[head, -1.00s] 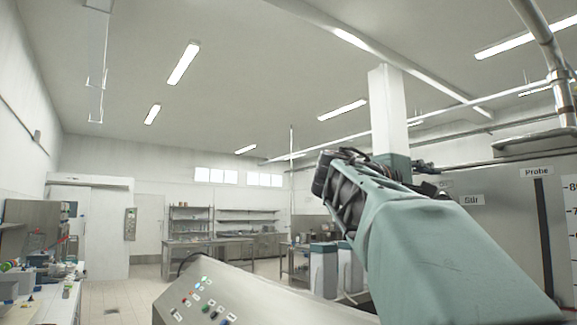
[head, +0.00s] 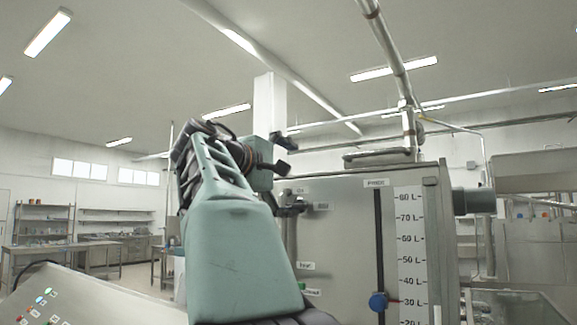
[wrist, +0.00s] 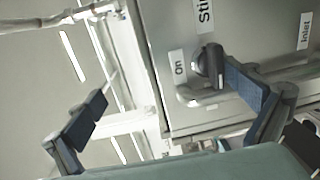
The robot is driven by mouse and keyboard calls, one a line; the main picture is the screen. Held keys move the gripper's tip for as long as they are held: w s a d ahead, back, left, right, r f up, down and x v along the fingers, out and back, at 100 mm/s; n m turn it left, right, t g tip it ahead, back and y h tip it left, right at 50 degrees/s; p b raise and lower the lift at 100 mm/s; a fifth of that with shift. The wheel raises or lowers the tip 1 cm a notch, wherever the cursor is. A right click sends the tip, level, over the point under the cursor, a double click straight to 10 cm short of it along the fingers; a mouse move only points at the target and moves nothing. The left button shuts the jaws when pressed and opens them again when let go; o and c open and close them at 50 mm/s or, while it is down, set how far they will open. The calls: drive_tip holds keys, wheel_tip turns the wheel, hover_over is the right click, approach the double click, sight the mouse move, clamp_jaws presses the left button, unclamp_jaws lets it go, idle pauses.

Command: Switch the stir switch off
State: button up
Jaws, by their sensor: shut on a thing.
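The stir switch (wrist: 207,62) shows in the wrist view as a dark rounded knob on a grey metal panel (wrist: 245,20), next to the labels "On" (wrist: 179,68) and "Stir" (wrist: 205,12). My gripper (wrist: 163,83) has its fingers well apart. Its right pad (wrist: 245,85) is against or very close to the switch, and its left pad (wrist: 80,122) shows apart from it. I take it as shut on the switch. In the head view my gripper (head: 288,170) is at the panel's left edge, near the "Stir" label (head: 321,206). The switch's exact position is unclear.
A level scale (head: 411,255) and a probe slot with a blue knob (head: 378,301) are on the panel to the right. An "Inlet" label (head: 305,266) is lower down. A sloped control panel (head: 95,300) stands at the lower left. Pipes (head: 392,65) run overhead.

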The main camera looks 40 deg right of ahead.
drive_tip(key=shift+s+a+r, duration=0.1)
drive_tip(key=shift+a+r, duration=0.6)
drive_tip(key=shift+r, duration=0.05)
drive_tip(key=shift+c, duration=0.9)
drive_tip(key=shift+a+f, duration=0.15)
drive_tip(key=shift+a, duration=0.15)
drive_tip(key=shift+c, duration=0.6)
drive_tip(key=shift+b+v, duration=0.45)
drive_tip(key=shift+v, duration=0.3)
drive_tip(key=shift+c, duration=1.4)
drive_tip(key=v, duration=0.3)
drive_tip(key=shift+s+a, duration=0.2)
drive_tip(key=shift+s, duration=0.15)
drive_tip(key=c, duration=0.9)
drive_tip(key=b+v, duration=0.1)
drive_tip(key=v, duration=0.6)
drive_tip(key=shift+f, duration=0.6)
